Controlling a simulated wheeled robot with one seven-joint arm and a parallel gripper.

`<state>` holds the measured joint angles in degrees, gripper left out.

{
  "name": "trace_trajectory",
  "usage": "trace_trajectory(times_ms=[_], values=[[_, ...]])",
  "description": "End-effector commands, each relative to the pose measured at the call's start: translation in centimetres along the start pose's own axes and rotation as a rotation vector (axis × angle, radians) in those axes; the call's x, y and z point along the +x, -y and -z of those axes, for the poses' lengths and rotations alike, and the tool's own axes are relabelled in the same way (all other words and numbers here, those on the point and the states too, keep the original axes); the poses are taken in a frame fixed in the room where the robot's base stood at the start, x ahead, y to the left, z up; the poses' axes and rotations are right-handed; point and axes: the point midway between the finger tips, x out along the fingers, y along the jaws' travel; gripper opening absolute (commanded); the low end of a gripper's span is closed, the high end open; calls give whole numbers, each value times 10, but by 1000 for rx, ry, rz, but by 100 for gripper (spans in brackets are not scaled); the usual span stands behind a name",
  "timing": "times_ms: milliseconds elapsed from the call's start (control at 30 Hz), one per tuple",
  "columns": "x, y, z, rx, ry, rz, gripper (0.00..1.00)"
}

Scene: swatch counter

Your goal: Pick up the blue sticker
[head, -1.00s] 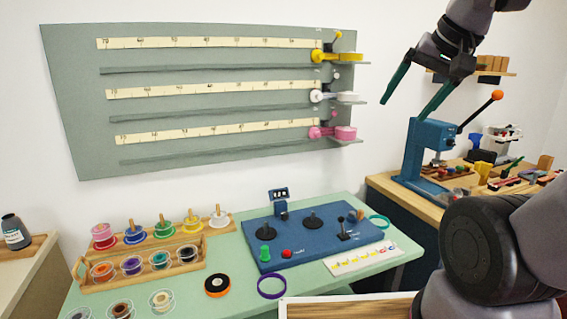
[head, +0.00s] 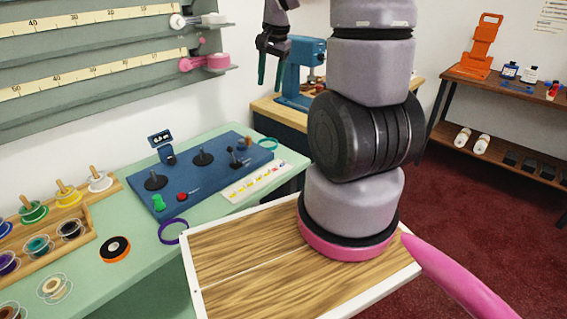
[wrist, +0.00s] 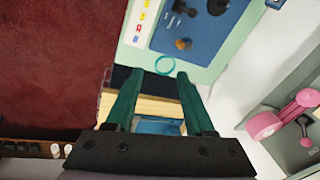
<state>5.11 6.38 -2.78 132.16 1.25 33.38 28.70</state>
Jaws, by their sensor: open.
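The white sticker strip (head: 257,181) lies on the green counter, at the right edge of the blue panel. It carries a row of small coloured stickers, too small in the head view to tell apart surely. In the wrist view the strip (wrist: 140,24) shows at the top, with a small bluish mark (wrist: 136,38) near its lower end that may be the blue sticker. My gripper (head: 271,76) is open and empty, its green fingers hanging in the air in front of the blue press. In the wrist view my gripper (wrist: 157,76) points toward the counter edge, apart from the strip.
The blue panel (head: 190,190) has knobs and a joystick standing up. A teal ring (head: 267,143) lies beyond the strip, and a purple ring (head: 172,231) lies nearer. The blue press (head: 300,75) stands on a wooden bench behind. Spools fill the counter's left side.

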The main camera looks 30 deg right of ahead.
Motion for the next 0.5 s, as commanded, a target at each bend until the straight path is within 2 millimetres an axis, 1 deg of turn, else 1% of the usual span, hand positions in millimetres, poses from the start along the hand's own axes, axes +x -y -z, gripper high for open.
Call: trace_trajectory(times_ms=[33, 67, 100, 167, 200, 300, 400, 500], values=[[27, -5, 7, 40, 18, -37, 54], [41, -8, 11, 64, 25, -55, 54], [60, -13, 15, 94, 33, -77, 54], [87, -20, 21, 137, 44, -110, 54], [104, -26, 23, 164, 51, -131, 54], [142, -40, 28, 222, 62, -176, 54], [168, -51, 30, 264, 68, -207, 54], [183, -58, 30, 286, 72, -224, 54]])
